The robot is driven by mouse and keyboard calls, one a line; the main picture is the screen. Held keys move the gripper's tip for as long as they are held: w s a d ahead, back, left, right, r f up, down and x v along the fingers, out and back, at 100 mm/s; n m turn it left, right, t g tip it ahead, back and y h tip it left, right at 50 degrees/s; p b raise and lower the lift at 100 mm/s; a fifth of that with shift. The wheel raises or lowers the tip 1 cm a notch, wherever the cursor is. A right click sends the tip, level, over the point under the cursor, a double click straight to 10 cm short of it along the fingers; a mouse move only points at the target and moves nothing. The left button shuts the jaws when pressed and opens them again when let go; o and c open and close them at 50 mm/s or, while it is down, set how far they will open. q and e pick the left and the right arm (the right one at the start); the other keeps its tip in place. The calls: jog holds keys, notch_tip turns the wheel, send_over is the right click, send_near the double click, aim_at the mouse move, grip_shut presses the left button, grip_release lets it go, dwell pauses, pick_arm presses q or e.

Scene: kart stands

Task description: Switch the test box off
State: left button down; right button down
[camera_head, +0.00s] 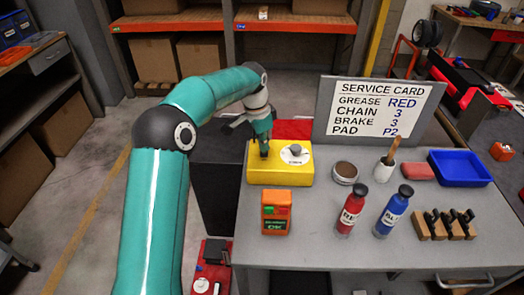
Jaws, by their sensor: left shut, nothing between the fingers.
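A yellow box (282,177) with a white round dial and grey knob (296,152) on its top sits at the left rear of the grey table; I take it to be the test box. My left gripper (264,150) is shut and empty, fingers pointing down at the left part of the box top. I cannot tell if the fingertips touch it, and they hide what lies under them. An orange device (276,222) with red and green patches and a dark screen reading "OK" is in front of the box. My right gripper is not in view.
On the grey table (330,245) are a round tin (345,172), a red bottle (351,210), a blue bottle (393,212), a cup with a brush (383,171), a blue tray (459,168) and a wooden block with black pieces (445,226). A service card (380,108) stands behind.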

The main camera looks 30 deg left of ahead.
aim_at(263, 154)
pick_arm(q)
jog(key=shift+f+b, duration=0.55)
jog(key=shift+f, duration=0.4)
dwell(0.4)
notch_tip(263, 154, up, 7)
jog(key=p, duration=0.6)
jog(key=shift+r+p, duration=0.1)
jog(key=shift+p, duration=0.2)
dwell(0.3)
